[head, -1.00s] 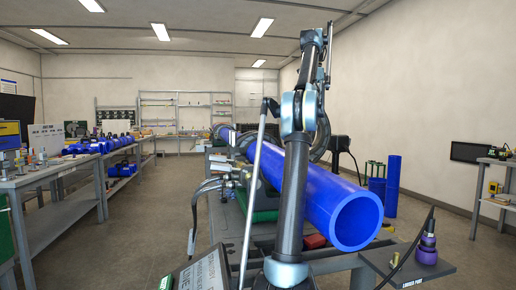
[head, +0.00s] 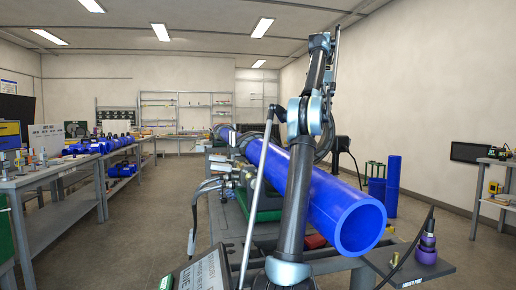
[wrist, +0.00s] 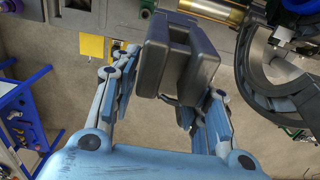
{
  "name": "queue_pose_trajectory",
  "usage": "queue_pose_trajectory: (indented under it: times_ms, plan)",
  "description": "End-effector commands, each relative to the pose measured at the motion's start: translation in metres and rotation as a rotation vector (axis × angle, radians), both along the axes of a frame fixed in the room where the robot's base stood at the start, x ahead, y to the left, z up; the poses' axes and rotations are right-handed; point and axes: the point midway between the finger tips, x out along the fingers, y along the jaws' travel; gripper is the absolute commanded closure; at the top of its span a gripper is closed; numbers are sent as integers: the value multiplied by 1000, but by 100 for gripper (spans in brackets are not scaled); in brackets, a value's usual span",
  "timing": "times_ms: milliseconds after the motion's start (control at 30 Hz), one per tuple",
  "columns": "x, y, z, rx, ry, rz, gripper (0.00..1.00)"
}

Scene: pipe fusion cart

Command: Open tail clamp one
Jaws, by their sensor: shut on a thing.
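In the wrist view, my gripper (wrist: 178,45) has its blue-grey finger links on either side of a dark grey, blocky piece at the fingertips. It is shut, and what it grips is mostly hidden between the dark blocks. A dark curved clamp ring (wrist: 268,92) stands to the right of the fingers, apart from them. I cannot tell which numbered clamp it is. My gripper cannot be made out in that view.
A brass-coloured cylinder (wrist: 212,10) lies close above the fingertips. A blue-framed rack (wrist: 22,110) stands at the left of the wrist view. Hoses (head: 205,190) hang at the cart's left side. A small shelf (head: 410,268) juts out at the cart's front right. Floor on the left is clear.

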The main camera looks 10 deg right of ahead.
Motion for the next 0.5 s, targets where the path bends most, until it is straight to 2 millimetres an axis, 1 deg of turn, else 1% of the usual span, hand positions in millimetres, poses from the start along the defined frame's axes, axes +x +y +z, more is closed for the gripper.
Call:
queue_pose_trajectory:
  times_ms: [33,100,367,500]
  plan:
    - [-4,-6,0,-2,8,-6,77]
    - [-4,-9,-1,-2,8,-6,77]
    - [-4,-9,-1,-2,8,-6,77]
    - [-4,-13,-2,-2,8,-6,77]
